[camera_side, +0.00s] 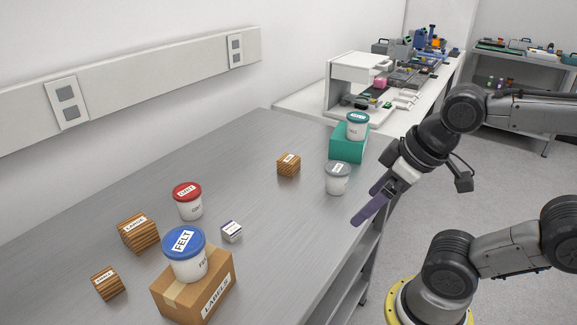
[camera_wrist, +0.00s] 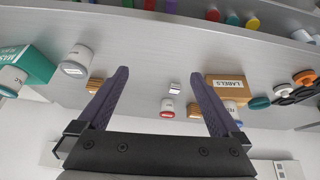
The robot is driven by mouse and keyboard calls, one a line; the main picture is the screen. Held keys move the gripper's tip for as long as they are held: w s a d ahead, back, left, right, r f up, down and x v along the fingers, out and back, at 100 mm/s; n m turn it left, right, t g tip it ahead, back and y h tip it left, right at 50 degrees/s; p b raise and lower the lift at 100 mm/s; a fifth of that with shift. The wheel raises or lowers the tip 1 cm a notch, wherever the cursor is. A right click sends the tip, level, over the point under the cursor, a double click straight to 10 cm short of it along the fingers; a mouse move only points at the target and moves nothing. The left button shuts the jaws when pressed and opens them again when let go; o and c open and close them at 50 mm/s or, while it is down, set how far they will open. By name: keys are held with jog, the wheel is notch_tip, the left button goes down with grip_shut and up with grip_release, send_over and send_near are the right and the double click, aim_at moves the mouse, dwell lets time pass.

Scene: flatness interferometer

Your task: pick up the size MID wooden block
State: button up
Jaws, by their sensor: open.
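Three striped wooden blocks with white labels sit on the grey bench. In the side view one block (camera_side: 289,165) is at the middle of the bench; its label is too small to read surely. A bigger block (camera_side: 138,232), seemingly labelled LARGE, is at the left, and a smaller block (camera_side: 108,284) is at front left, its label unclear. My gripper (camera_side: 364,207) is open and empty, above the bench's right edge, apart from all blocks. In the wrist view, my gripper (camera_wrist: 158,74) has its fingers spread; the middle block (camera_wrist: 95,84) is partly behind the left finger.
A grey-lidded tub (camera_side: 338,179) stands between the middle block and my gripper. A teal box (camera_side: 347,148) carries a teal-lidded tub (camera_side: 357,126). A LABELS carton (camera_side: 212,292) carries a blue-lidded FELT tub (camera_side: 187,263). A red-lidded tub (camera_side: 188,202) and small white box (camera_side: 231,231) stand nearby.

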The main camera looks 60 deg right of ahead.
jog(key=w+d+r+n+g+h, duration=0.2)
jog(key=w+d+r+n+h, duration=0.15)
jog(key=d, duration=0.35)
jog(key=w+d+r+n+g+h, duration=0.2)
jog(key=w+d+r+n+h, duration=0.1)
jog(key=d+h, duration=0.3)
jog(key=n+h, duration=0.8)
jog(key=n, duration=0.2)
send_over(293, 155)
jog(key=s+a, duration=0.3)
jog(key=a, duration=0.1)
notch_tip(293, 155, down, 5)
jog(key=shift+n+h, duration=0.35)
jog(key=shift+n, duration=0.3)
jog(key=w+f, duration=0.1)
jog(key=f, duration=0.1)
jog(key=w+f, duration=0.1)
jog(key=f, duration=0.1)
jog(key=w+f, duration=0.1)
jog(key=f, duration=0.1)
jog(key=shift+a, duration=0.3)
jog(key=shift+n, duration=0.4)
notch_tip(293, 155, down, 8)
jog(key=shift+a+r, duration=0.1)
jog(key=shift+f, duration=0.85)
jog(key=d, duration=0.5)
jog(key=shift+w+f, duration=0.15)
jog(key=shift+f, duration=0.15)
